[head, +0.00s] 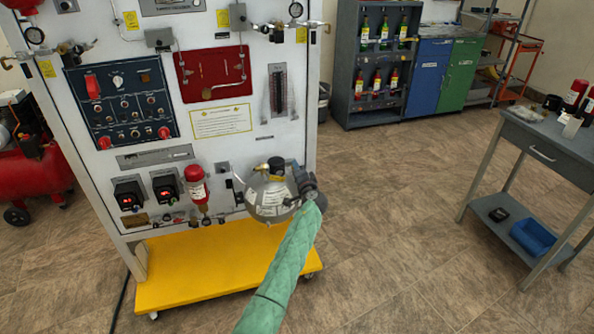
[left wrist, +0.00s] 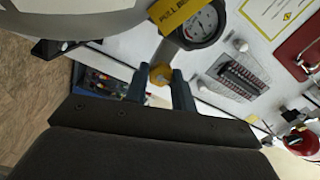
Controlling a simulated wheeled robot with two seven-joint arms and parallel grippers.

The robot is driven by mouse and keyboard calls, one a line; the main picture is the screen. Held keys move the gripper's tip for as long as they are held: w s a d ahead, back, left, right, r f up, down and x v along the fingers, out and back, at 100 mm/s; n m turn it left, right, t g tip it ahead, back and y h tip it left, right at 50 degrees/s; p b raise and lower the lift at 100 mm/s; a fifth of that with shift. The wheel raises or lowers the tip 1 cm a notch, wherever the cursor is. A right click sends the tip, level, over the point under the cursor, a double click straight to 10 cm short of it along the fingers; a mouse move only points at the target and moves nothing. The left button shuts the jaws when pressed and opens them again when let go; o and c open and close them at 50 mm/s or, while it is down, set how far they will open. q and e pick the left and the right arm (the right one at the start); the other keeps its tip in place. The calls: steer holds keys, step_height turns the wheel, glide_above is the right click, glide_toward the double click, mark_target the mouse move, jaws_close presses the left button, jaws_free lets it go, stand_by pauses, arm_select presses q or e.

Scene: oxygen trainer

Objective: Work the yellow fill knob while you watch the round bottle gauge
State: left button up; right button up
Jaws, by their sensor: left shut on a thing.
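The yellow fill knob (left wrist: 160,74) shows in the left wrist view between the two dark fingertips of my left gripper (left wrist: 160,86), which is shut on it. The round bottle gauge (left wrist: 203,25) is just above and right of the knob, with a white dial; its needle is too small to read surely. In the head view my left gripper (head: 303,182) is at the right side of the round grey bottle (head: 268,207) on the trainer panel. There the gripper hides the knob, and I cannot make out the gauge. My right gripper is not in view.
The white trainer panel (head: 222,60) stands over a yellow base (head: 190,270) on castors. A yellow tag (left wrist: 180,12) hangs by the gauge. A grey side table (head: 545,150) stands at the right. The floor between is clear.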

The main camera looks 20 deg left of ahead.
arm_select(q)
steer(key=shift+m, duration=0.3)
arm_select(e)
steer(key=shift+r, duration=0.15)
arm_select(q)
steer(key=o, duration=0.7)
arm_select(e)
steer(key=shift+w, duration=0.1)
